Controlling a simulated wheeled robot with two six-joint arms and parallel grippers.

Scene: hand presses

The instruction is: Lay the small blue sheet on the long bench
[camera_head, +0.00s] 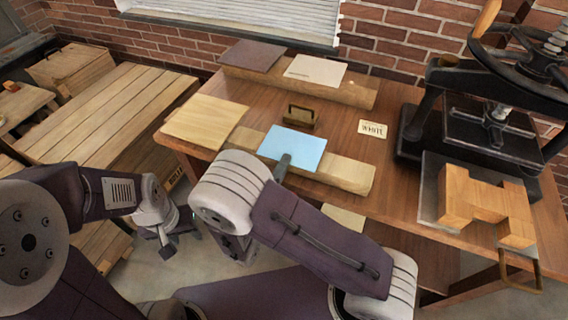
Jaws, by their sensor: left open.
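The small blue sheet (293,147) lies flat across a wooden bar on the brown work table. The long slatted wooden bench (105,105) stands at the left and its top looks bare. My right gripper (284,162) is at the near edge of the blue sheet. One dark finger shows there, overlapping the edge; the rest is hidden behind my wrist, so I cannot tell whether it grips the sheet. My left gripper (167,240) is open and empty, low over the floor between the bench and the work table.
The work table (340,125) also holds a pale yellow board (206,122), a brass-handled block (299,116), a small printed card (373,129) and a black press (480,120). A brown sheet (254,55) and a white sheet (315,70) lie on a rear bar.

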